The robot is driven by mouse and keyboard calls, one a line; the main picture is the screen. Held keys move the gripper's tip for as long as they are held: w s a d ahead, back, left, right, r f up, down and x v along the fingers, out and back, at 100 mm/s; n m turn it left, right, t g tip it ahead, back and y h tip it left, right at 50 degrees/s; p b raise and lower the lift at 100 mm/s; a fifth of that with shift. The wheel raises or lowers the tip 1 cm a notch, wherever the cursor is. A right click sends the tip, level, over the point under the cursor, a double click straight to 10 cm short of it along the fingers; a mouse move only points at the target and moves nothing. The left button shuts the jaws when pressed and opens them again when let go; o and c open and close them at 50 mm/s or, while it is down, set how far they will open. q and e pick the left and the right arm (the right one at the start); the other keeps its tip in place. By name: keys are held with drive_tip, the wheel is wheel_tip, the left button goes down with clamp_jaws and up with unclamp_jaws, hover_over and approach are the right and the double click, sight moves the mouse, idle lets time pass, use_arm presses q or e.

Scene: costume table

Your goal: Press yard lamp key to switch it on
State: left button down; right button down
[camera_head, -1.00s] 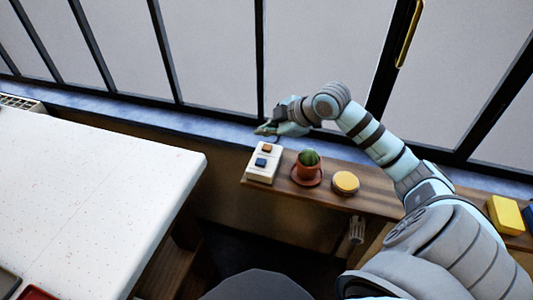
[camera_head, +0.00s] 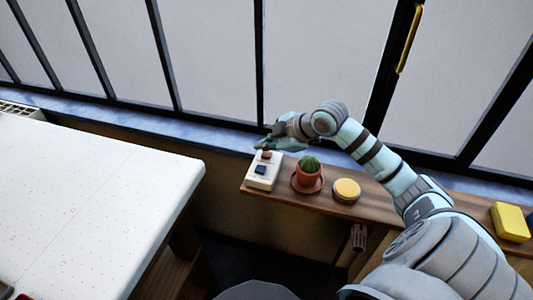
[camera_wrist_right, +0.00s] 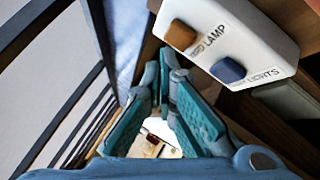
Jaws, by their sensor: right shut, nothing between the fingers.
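A white switch box (camera_head: 257,183) lies on the wooden shelf at the window. It has an orange-brown key (camera_head: 266,155) at its far end and a dark blue key (camera_head: 261,169) nearer me. In the right wrist view the orange-brown key (camera_wrist_right: 180,34) stands beside a partly readable label ending in "RD LAMP"; the blue key (camera_wrist_right: 228,70) is beside "LIGHTS". My right gripper (camera_head: 262,145) is shut and empty, just beyond the box's far end near the orange-brown key. Its fingers (camera_wrist_right: 168,68) appear apart from both keys. My left gripper is out of view.
A potted cactus (camera_head: 308,172) on a saucer and a round yellow-topped item (camera_head: 346,190) stand right of the box. A yellow block (camera_head: 510,221) lies farther right. The window frame (camera_head: 262,70) rises behind the shelf. A white table (camera_head: 90,200) is at left.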

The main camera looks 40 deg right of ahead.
sight(266, 156)
drive_tip(key=shift+f, duration=0.1)
idle(0.5)
drive_tip(key=shift+f, duration=0.35)
drive_tip(key=shift+f, duration=0.25)
idle(0.3)
drive_tip(key=shift+r+p, duration=0.75)
drive_tip(key=shift+p, duration=0.3)
wheel_tip(266, 156, up, 6)
drive_tip(key=p, duration=0.6)
